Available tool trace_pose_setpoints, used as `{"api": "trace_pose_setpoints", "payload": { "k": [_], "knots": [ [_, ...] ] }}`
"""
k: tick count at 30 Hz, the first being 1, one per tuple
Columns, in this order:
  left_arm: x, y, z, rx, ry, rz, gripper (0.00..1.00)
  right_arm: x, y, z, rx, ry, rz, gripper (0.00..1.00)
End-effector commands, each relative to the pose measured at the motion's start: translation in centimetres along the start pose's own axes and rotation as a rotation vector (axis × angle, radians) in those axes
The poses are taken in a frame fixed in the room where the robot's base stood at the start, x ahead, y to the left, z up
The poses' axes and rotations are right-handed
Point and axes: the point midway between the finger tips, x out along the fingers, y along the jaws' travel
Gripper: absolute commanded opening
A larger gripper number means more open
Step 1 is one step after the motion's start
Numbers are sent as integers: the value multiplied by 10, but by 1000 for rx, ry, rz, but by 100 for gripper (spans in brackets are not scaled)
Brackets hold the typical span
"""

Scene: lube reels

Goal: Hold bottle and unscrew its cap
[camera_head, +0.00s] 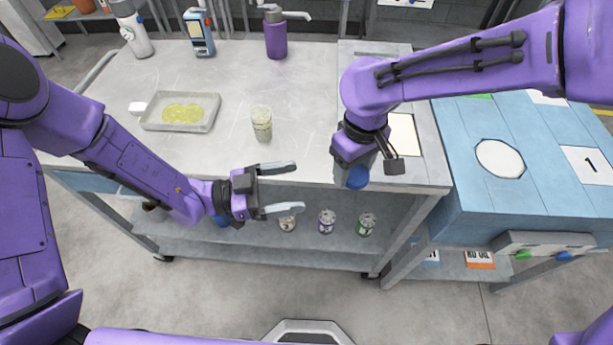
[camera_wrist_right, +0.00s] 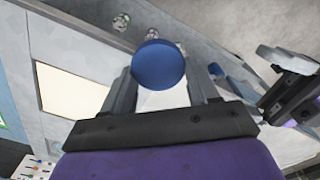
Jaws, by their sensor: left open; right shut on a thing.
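My right gripper (camera_head: 355,165) is shut on a blue round thing (camera_head: 357,179), held over the front edge of the steel table. The right wrist view shows its smooth round blue face (camera_wrist_right: 158,65) between the two fingers. I cannot tell whether it is the bottle or only a cap, as the gripper hides the rest. My left gripper (camera_head: 284,189) is open and empty, to the left of the right one, fingers pointing right. It also shows at the right of the right wrist view (camera_wrist_right: 275,75). A clear jar with pale green contents (camera_head: 262,124) stands upright on the table.
The steel table (camera_head: 320,120) also bears a tray with yellow-green contents (camera_head: 213,112), a purple pump bottle (camera_head: 276,38), a white bottle (camera_head: 132,30) and a blue-and-white device (camera_head: 199,32). Several small cans (camera_head: 327,221) stand on the lower shelf. A blue workbench (camera_head: 530,190) adjoins on the right.

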Motion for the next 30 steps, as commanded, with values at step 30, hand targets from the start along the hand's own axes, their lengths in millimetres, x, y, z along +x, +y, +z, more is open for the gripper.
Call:
{"api": "trace_pose_setpoints", "payload": {
  "k": [30],
  "knots": [
    [76, 4, -56, 16, -152, 266, 90, -37, 17, 31, 223, 0, 1, 17]
  ]
}}
